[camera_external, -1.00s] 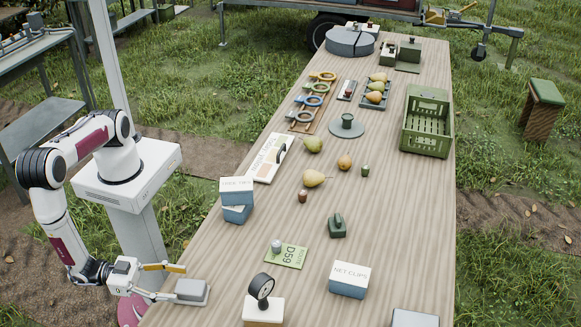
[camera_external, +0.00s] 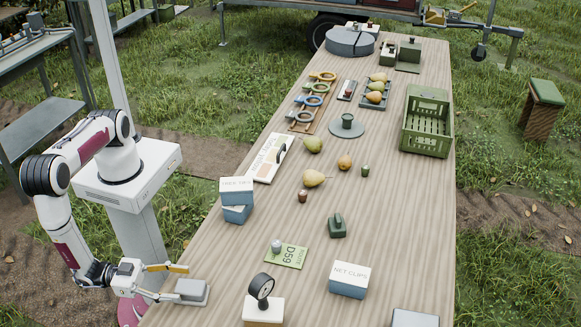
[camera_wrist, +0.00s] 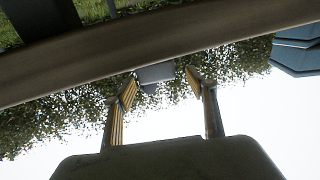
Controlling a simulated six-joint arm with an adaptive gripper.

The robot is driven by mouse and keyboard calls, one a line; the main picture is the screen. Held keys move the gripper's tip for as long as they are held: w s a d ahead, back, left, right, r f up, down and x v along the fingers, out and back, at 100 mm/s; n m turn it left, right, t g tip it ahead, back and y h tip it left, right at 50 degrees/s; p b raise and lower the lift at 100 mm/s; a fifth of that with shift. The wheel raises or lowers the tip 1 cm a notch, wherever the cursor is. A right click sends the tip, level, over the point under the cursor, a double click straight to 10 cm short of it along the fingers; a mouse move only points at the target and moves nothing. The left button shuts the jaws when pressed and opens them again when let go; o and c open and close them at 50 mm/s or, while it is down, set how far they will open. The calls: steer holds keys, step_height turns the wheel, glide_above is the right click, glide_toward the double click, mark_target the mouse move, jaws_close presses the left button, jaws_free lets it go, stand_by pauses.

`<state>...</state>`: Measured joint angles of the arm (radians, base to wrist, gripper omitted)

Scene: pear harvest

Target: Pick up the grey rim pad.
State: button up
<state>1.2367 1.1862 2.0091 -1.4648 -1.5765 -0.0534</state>
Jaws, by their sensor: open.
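The grey rim pad (camera_external: 193,289) is a small grey block at the near left edge of the table. My gripper (camera_external: 181,282) is open beside it, coming from the left. One yellow finger lies on the far side of the pad and the other on its near side. In the wrist view the pad (camera_wrist: 156,73) shows as a grey shape ahead, in the gap between the open fingertips (camera_wrist: 163,80). I cannot tell whether either finger touches it.
A stamp-like stand (camera_external: 262,308) is right of the pad. A green route card (camera_external: 290,257) and stacked blue-white boxes (camera_external: 237,214) are farther up. The net clips box (camera_external: 349,280) is further right. The table edge (camera_wrist: 60,72) crosses the wrist view.

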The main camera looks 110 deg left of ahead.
mark_target(195, 286)
steer(key=shift+w, duration=0.3)
steer(key=shift+f+x, duration=0.15)
steer(key=shift+x, duration=1.1)
steer(key=shift+f+x, duration=0.1)
steer(key=shift+x, duration=1.15)
steer(key=c, duration=1.2)
